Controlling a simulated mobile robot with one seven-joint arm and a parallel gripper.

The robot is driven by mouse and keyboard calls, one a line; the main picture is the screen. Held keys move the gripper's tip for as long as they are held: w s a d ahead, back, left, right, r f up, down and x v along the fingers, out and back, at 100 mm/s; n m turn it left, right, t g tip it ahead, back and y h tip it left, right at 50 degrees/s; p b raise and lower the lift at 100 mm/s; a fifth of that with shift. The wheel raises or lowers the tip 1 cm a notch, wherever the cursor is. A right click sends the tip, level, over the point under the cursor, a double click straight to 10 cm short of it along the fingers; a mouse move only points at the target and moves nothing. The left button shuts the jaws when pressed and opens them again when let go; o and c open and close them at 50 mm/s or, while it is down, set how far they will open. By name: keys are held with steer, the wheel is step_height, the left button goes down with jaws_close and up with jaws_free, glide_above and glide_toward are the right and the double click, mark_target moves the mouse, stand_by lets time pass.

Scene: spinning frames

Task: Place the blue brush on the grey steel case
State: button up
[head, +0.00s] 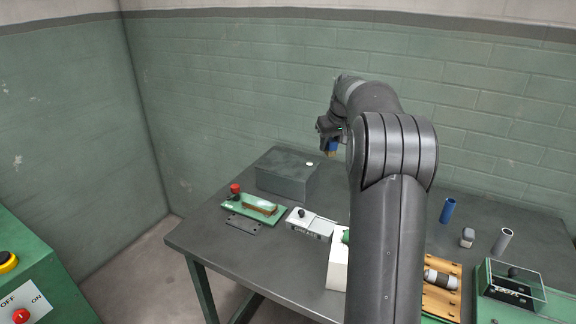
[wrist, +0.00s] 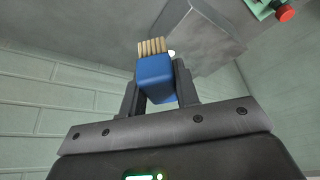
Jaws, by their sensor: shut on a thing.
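The blue brush (wrist: 155,80) is a blue block with tan bristles, held between the two fingers of my gripper (wrist: 158,88) in the wrist view. In the head view the brush (head: 332,146) shows small below my gripper (head: 331,138), up in the air to the right of the case. The grey steel case (head: 286,178) is a dark box at the back left of the table, with a small pale round thing on its top right. In the wrist view the case (wrist: 205,40) lies beyond the bristles. My arm hides part of the table.
In front of the case are a green board with a red knob (head: 252,209), a dark plate (head: 243,223) and a white device (head: 311,223). At the right stand a blue cylinder (head: 448,210), a grey tube (head: 502,241) and a green box (head: 510,287). The case top is mostly clear.

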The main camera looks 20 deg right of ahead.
steer(key=shift+w+d+r, duration=0.1)
steer(key=shift+d+r, duration=0.1)
steer(key=shift+d, duration=0.45)
steer(key=shift+w+f+m, duration=0.15)
steer(key=shift+w+m, duration=0.05)
steer(key=shift+m, duration=0.1)
glide_above(298, 170)
steer(key=s, duration=0.1)
step_height(298, 170, down, 7)
steer(key=shift+s+r, duration=0.1)
steer(key=shift+r, duration=0.1)
steer(key=shift+f, duration=1.95)
steer(key=shift+f, duration=0.15)
steer(key=o, duration=1)
steer(key=shift+c, duration=0.2)
